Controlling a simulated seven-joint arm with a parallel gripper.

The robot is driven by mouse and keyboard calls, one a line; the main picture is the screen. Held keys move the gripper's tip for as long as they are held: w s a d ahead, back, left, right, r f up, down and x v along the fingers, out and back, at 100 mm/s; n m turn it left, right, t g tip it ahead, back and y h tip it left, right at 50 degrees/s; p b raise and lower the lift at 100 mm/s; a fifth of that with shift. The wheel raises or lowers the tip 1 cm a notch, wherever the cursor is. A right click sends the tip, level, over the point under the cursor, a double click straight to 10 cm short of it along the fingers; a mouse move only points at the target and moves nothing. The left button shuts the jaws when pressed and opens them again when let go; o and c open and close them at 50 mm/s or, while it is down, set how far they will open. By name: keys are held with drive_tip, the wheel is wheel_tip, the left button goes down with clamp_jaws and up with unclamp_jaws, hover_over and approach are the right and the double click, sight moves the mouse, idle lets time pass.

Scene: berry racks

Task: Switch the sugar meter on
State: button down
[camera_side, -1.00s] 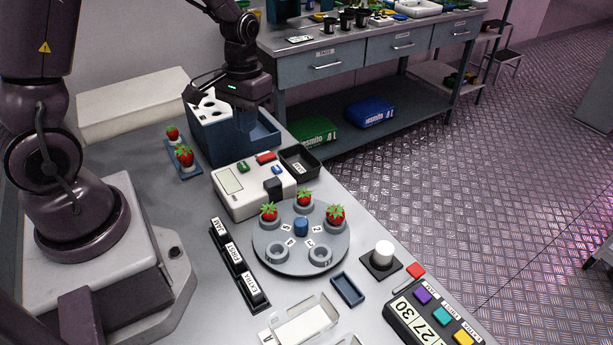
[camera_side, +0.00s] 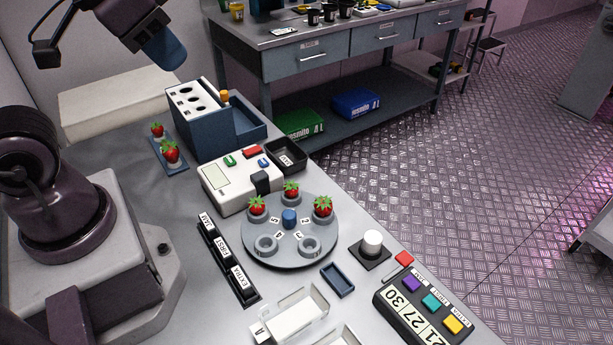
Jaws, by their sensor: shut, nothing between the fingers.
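The sugar meter is likely the white box (camera_side: 215,200) left of the middle of the table, with a blank pale display (camera_side: 215,175). On its top are a green button (camera_side: 230,160), a red button (camera_side: 251,152) and a blue button (camera_side: 263,162). A dark block (camera_side: 261,181) sits at its front right. I cannot read any lit digits on the display. My gripper (camera_side: 168,52) is at the upper left, tilted, high above the table and well apart from the meter. Its blue-grey fingers are together, with nothing seen between them.
A blue rack (camera_side: 211,142) with an orange knob (camera_side: 224,96) stands behind the meter, a black tray (camera_side: 287,155) beside it. In front is a turntable (camera_side: 290,256) with strawberries.

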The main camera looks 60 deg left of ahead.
drive_tip(key=w+a+f+n+g+y, duration=0.3)
drive_tip(key=w+a+f+n+g, duration=0.2)
drive_tip(key=w+a+f+n, duration=0.5)
drive_tip(key=w+f+n, duration=0.5)
drive_tip(key=w+n, duration=0.1)
drive_tip(key=n, duration=0.2)
drive_tip(key=shift+w+g, duration=0.2)
drive_tip(key=shift+g, duration=0.1)
drive_tip(key=shift+f, duration=0.1)
